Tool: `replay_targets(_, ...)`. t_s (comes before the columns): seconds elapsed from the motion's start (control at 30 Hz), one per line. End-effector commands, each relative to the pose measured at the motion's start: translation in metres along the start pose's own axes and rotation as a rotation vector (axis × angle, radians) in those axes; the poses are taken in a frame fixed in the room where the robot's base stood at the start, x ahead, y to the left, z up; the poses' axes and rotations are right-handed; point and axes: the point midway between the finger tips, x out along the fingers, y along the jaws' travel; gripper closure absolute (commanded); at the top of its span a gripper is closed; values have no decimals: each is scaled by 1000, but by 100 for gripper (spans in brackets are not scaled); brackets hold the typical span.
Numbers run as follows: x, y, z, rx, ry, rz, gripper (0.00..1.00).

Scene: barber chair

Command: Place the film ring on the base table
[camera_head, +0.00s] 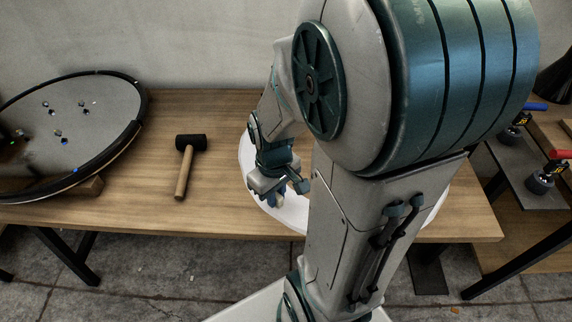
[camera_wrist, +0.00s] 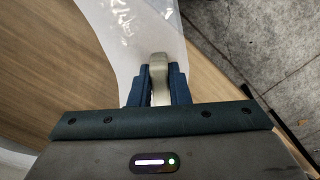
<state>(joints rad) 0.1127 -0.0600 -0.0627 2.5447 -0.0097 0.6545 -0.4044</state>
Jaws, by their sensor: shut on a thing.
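The film ring (camera_head: 246,165) is a large white, partly see-through ring over the right part of the wooden table (camera_head: 220,215). My arm hides much of it. In the wrist view the film ring (camera_wrist: 118,32) curves away from the fingers as a glossy pale band. My gripper (camera_head: 278,197) points down at its near left side. In the wrist view my gripper (camera_wrist: 159,88) has its blue fingers closed on a pale, rounded tab at the ring's edge. I cannot tell whether the ring touches the tabletop.
A rubber mallet (camera_head: 187,160) lies on the table left of the ring. A tilted round base with a black rim (camera_head: 128,137) is at far left. Tools with blue and red handles (camera_head: 535,107) are at far right. Bare wood lies around the mallet.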

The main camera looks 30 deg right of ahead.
Motion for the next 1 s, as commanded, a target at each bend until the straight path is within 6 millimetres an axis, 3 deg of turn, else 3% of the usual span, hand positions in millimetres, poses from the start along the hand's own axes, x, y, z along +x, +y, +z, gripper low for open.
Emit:
replay_targets(0.27,5,12,-12,3,-7,-2,100)
replay_targets(0.73,55,60,-67,4,-3,0,100)
replay_targets(1.0,67,73,-83,2,-1,1,100)
